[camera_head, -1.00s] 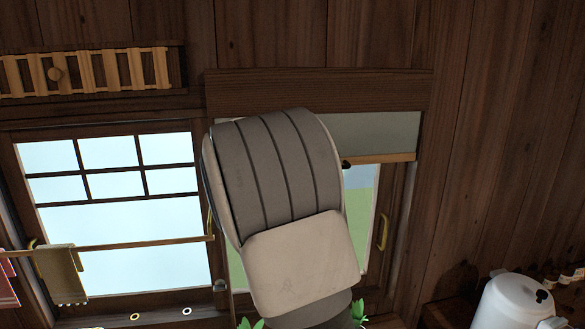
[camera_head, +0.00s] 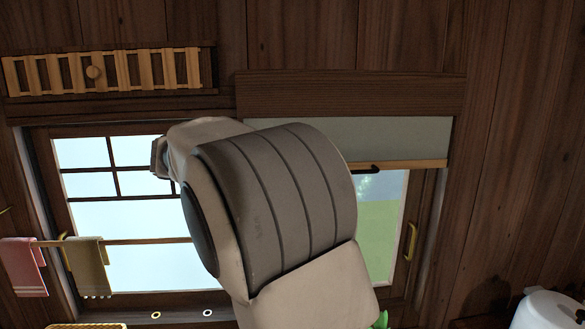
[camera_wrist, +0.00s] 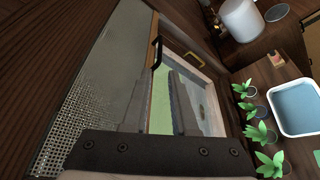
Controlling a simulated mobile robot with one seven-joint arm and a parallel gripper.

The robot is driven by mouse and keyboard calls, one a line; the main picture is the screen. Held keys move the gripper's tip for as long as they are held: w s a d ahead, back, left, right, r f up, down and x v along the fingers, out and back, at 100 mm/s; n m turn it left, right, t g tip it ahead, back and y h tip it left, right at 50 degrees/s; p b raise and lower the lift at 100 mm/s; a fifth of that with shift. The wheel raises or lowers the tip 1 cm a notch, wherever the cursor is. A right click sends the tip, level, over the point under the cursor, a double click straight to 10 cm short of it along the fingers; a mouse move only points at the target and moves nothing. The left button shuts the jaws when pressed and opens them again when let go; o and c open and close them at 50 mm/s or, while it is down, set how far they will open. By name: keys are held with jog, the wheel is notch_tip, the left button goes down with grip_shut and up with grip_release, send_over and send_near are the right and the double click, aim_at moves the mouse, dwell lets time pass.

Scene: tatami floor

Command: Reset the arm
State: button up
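My gripper (camera_wrist: 158,76) shows in the wrist view with its two grey fingers apart and nothing visible between them. It points toward the window area, with the black handle (camera_wrist: 156,52) just beyond the fingertips. I cannot tell the exact distance. In the head view my arm (camera_head: 275,205) is bent across the middle, in front of the windows, and the gripper's fingers cannot be made out there.
A grey blind (camera_head: 410,138) with a wooden bottom bar covers the right window's top. Towels (camera_head: 88,265) hang on a rod at left. The wrist view shows potted plants (camera_wrist: 262,133), a basin (camera_wrist: 297,105) and a white container (camera_wrist: 241,20) at right.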

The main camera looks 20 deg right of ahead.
dwell(0.3)
jog(key=s+d+f+m+y, duration=0.2)
jog(key=s+f+y, duration=0.55)
jog(key=s, duration=0.45)
jog(key=s+a+f+m+t+y, duration=0.4)
jog(key=s+a+f+y, duration=0.4)
jog(key=s+a, duration=0.3)
jog(key=s+f+m, duration=0.1)
jog(key=s, duration=0.2)
jog(key=shift+s, duration=0.15)
